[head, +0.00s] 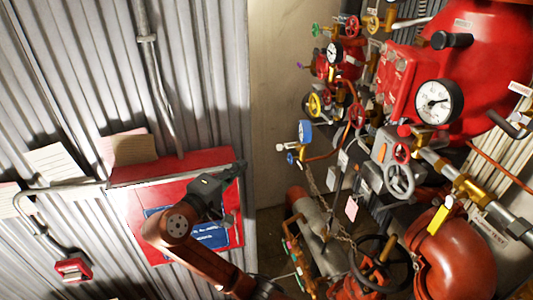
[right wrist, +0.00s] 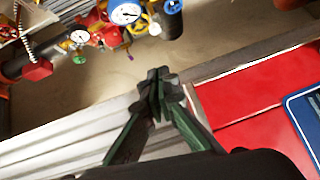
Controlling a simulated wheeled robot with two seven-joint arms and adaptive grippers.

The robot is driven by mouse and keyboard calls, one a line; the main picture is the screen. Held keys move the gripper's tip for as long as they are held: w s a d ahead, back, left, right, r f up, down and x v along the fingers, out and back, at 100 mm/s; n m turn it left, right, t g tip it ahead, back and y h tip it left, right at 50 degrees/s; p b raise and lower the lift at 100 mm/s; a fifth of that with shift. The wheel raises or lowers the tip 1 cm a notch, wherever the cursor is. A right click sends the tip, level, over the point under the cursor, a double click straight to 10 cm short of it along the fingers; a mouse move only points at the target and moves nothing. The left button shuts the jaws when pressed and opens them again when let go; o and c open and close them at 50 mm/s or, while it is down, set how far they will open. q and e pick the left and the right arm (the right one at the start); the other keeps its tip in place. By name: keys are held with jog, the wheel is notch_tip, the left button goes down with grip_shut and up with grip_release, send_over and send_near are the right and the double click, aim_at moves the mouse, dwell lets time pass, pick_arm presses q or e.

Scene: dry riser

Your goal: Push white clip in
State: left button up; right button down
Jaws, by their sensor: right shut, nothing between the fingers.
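A red box (head: 220,161) with a blue label (head: 208,236) is fixed to the corrugated wall; its red face (right wrist: 245,92) and label (right wrist: 308,120) also show in the right wrist view. I cannot make out a white clip in either view; the arm and gripper hide part of the box. My right gripper (head: 235,171) is in front of the box's right part, near its upper right corner. In the right wrist view its dark fingertips (right wrist: 158,92) meet, shut and empty, beside the box's edge. I cannot tell whether they touch it. My left gripper is not in view.
Red valves, pipes and gauges (head: 438,102) crowd the right side. A bare beige wall strip (head: 272,110) lies between them and the corrugated wall (head: 75,70).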

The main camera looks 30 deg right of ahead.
jog(key=s+d+p+x, duration=0.1)
jog(key=s+p+x, duration=0.1)
jog(key=x, duration=1)
jog(key=shift+d+p, duration=0.55)
jog(key=shift+p, duration=0.05)
jog(key=shift+d+f, duration=0.1)
jog(key=shift+f, duration=0.05)
